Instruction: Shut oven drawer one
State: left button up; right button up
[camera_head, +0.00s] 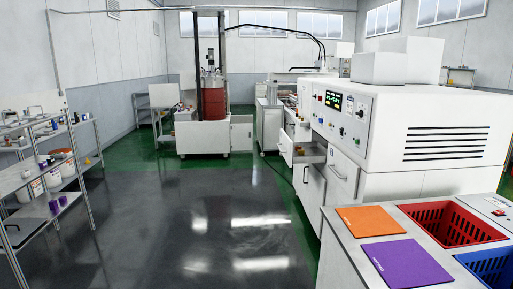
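The oven appears to be the large white machine (400,125) on the right, with a control panel of knobs, buttons and a green display (333,100). On its left side, a grey drawer (311,153) stands pulled out below the panel. A second drawer-like part (286,147) sticks out farther back. A closed white front with a handle (340,176) is nearer to me. I cannot read any drawer numbers. Neither of my grippers is in view.
A bench (345,245) at the front right holds an orange mat (370,221), a purple mat (407,263), a red basket (450,222) and a blue basket (495,264). Shelves (85,165) stand at the left. The dark floor (200,220) between is clear.

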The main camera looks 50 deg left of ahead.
aim_at(315, 152)
jog(key=j+u, duration=0.1)
jog(key=u, duration=1.45)
jog(key=i+u, duration=0.3)
jog(key=i, duration=2.4)
jog(key=i+z, duration=0.15)
jog(key=i, duration=0.3)
jog(key=i+j+z, duration=0.15)
jog(key=i, duration=0.25)
jog(key=i+j+z, duration=0.2)
jog(key=i, duration=0.2)
jog(key=i+j+z, duration=0.2)
jog(key=i+z, duration=0.25)
jog(key=i+j+z, duration=0.3)
jog(key=z, duration=0.15)
